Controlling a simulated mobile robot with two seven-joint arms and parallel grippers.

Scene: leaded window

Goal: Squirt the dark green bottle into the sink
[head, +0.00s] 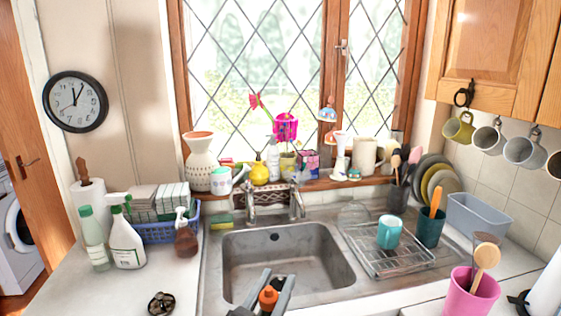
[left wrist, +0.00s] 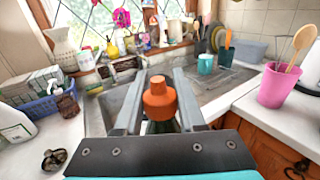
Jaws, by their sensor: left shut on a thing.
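My left gripper (head: 272,282) is at the bottom centre of the head view, by the front edge of the sink. It is shut on the dark green bottle, whose orange cap (head: 268,298) shows between the fingers. In the left wrist view the orange cap (left wrist: 160,99) stands between the two fingers (left wrist: 158,75), with a bit of the dark green bottle (left wrist: 161,127) below it. The rest of the bottle is hidden by the gripper. The metal sink (head: 245,262) lies just beyond, its basin empty, with a drain hole at the back. My right gripper is not in view.
A tap (head: 296,204) stands behind the sink. A drying rack (head: 390,262) with a turquoise mug (head: 389,231) is right of it. Spray bottles (head: 126,243) and a blue basket (head: 165,232) stand left. A pink cup (head: 470,298) with a wooden spoon stands front right.

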